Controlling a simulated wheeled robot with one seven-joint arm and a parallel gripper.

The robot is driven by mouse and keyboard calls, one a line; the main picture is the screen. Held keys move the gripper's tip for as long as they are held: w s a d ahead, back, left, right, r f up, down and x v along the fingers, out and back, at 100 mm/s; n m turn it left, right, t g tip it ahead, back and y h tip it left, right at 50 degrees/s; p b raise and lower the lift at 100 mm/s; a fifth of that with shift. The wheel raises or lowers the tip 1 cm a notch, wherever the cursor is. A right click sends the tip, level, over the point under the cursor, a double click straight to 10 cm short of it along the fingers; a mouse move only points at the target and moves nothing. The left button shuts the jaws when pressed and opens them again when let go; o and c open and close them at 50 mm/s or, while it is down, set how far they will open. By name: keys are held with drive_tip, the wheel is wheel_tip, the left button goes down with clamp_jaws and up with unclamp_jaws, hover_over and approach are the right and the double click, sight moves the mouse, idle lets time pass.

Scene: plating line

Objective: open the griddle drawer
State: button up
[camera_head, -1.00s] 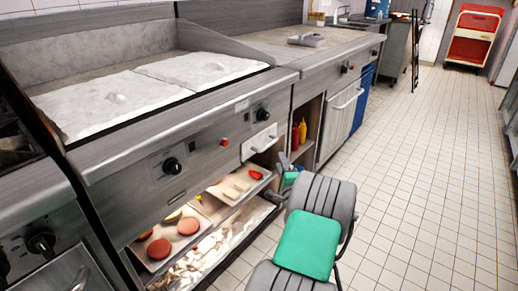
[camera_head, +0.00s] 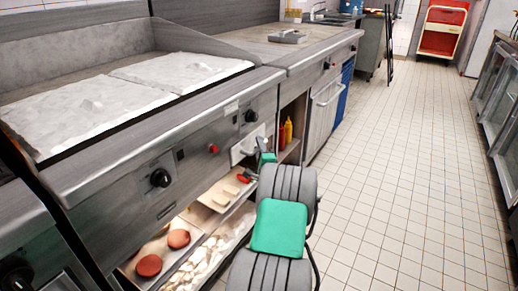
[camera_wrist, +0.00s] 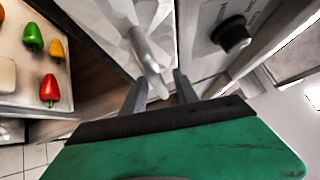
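The griddle drawer (camera_head: 240,150) has a small white front low on the right end of the griddle's front panel. It looks flush with the panel, and my arm partly hides it in the head view. Its bar handle (camera_wrist: 146,50) shows close up in the wrist view. My gripper (camera_wrist: 160,82) is open. Its two fingers stand on either side of the near end of the handle, and I see a gap to each finger. In the head view my gripper (camera_head: 262,146) is right at the drawer front, its fingertips hard to make out.
Below the griddle, trays hold patties (camera_head: 148,265) and other food; peppers (camera_wrist: 49,88) show left in the wrist view. A black knob (camera_wrist: 231,35) is right of the handle. Red and yellow bottles (camera_head: 288,130) stand on a shelf. The tiled floor (camera_head: 400,190) at right is clear.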

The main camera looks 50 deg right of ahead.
drive_tip(key=shift+c, duration=0.3)
clamp_jaws()
idle(1.1)
